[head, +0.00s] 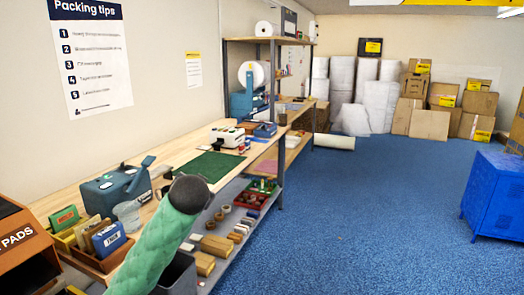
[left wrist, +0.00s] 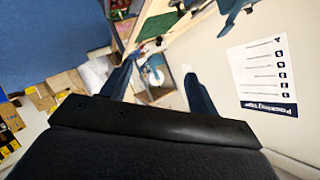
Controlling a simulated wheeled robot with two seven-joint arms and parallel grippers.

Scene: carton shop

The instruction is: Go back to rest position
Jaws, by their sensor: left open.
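My left gripper (left wrist: 158,76) shows in the left wrist view, with its two dark blue fingers spread wide apart. Nothing is between the fingers, and only the distant bench and wall show past them. In the head view my left arm, in a green quilted sleeve, rises from the bottom in front of the bench and ends in a dark joint. The left gripper's fingers cannot be made out there. My right gripper is in neither view.
A long wooden workbench (head: 182,150) runs along the left wall, with a blue-grey machine (head: 112,190) and a green mat (head: 209,165) on it. Small boxes and rolls fill its lower shelf. A blue cabinet (head: 495,195) stands at right. The blue floor (head: 370,215) between is clear.

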